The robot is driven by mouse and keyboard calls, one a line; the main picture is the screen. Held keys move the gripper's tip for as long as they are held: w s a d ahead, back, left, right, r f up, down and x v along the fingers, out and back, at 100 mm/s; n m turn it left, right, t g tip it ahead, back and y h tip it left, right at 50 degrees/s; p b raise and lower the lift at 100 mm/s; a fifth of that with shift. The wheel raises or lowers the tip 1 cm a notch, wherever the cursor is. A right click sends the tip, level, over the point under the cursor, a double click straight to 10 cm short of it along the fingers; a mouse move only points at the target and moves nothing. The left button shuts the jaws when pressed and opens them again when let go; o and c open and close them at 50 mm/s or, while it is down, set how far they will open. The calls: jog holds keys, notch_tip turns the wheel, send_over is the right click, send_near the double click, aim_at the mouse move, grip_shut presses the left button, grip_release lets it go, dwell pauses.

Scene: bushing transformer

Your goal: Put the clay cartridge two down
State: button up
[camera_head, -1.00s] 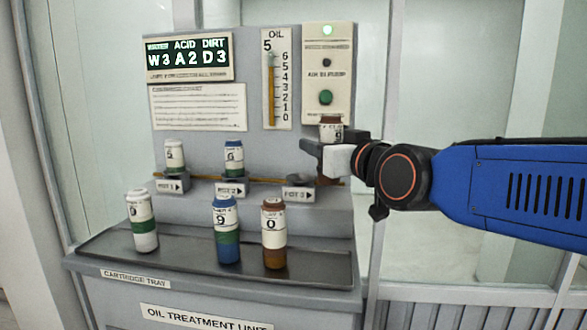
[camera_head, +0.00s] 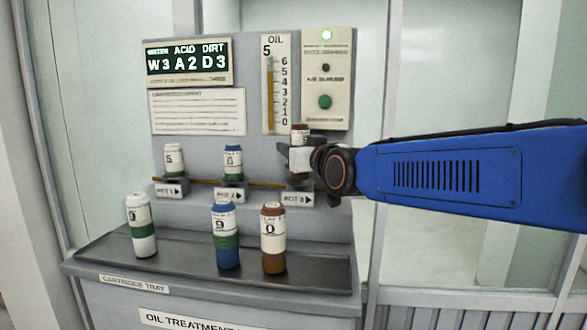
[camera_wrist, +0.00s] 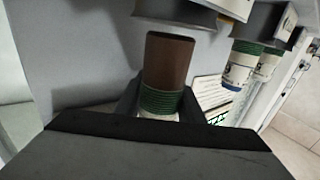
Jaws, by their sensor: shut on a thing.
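My gripper (camera_head: 300,158) is shut on a brown-capped cartridge (camera_head: 299,132), apparently clay cartridge two. Its label is too small to read fully. The wrist view looks inverted: the held cartridge (camera_wrist: 168,65) shows a brown end and green band, with the brown end close to a round grey post top (camera_wrist: 175,18). I cannot tell whether they touch. A second brown cartridge (camera_head: 273,238), marked 0, stands on the tray.
A white-and-green cartridge (camera_head: 174,160) stands on post 1 and a blue-capped one (camera_head: 233,162) on post 2. The cartridge tray (camera_head: 318,272) also holds a white cartridge (camera_head: 141,226) and a blue one (camera_head: 225,236). Its right end is clear.

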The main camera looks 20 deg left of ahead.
jog(key=shift+f, duration=2.6)
jog(key=shift+f, duration=0.15)
jog(key=o, duration=0.9)
jog(key=shift+r, duration=0.2)
jog(key=v, duration=1.2)
